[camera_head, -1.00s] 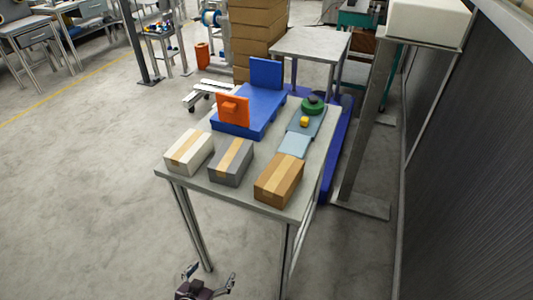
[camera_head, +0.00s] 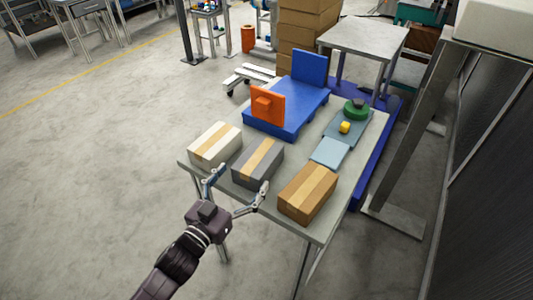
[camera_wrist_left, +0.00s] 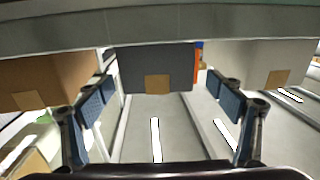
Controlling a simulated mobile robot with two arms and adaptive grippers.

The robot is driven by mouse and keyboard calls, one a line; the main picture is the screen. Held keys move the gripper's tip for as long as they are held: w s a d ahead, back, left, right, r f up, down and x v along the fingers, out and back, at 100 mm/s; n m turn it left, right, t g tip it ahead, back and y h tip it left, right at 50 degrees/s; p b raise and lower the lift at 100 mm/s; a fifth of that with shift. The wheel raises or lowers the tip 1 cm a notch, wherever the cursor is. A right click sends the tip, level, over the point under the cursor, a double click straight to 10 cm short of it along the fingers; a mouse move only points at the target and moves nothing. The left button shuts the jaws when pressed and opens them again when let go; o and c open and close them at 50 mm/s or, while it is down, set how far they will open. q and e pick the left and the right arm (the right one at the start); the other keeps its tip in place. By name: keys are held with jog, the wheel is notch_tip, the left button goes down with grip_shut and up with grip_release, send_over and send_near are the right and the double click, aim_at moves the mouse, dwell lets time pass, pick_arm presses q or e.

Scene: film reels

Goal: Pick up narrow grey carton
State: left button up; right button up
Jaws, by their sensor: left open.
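The narrow grey carton (camera_head: 247,162), with a tan tape strip, sits near the front edge of the grey table (camera_head: 330,220), between two other cartons. In the left wrist view the grey carton (camera_wrist_left: 155,62) is at the upper middle, between my finger lines and beyond them. My left gripper (camera_head: 238,186) is open and empty just in front of the carton, its fingers spread toward the carton's two sides. It also shows in the left wrist view (camera_wrist_left: 160,95). My right gripper is not in view.
A white carton (camera_head: 207,148) stands left of the grey one, and a brown carton (camera_head: 297,206) stands right. Behind are a blue platform (camera_head: 290,122) with an orange part (camera_head: 273,110), and a light blue pad (camera_head: 329,153). Floor left of the table is clear.

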aim_at(259, 155)
pick_arm(q)
jog(key=shift+w+d+r, duration=0.3)
jog(key=shift+w+d, duration=0.2)
jog(key=shift+w, duration=0.2)
jog(key=x, duration=0.2)
jog(key=r+p+x, duration=0.1)
jog(key=shift+w+d, duration=0.25)
jog(key=shift+w, duration=0.05)
jog(key=shift+x, duration=1.1)
jog(key=shift+w+d+f, duration=0.25)
jog(key=shift+c, duration=0.3)
jog(key=c, duration=1.2)
jog(key=shift+r, duration=0.1)
jog(key=shift+c, duration=1.3)
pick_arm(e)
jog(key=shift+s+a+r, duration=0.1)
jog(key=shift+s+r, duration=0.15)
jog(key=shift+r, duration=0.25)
pick_arm(q)
jog(key=shift+r, duration=0.1)
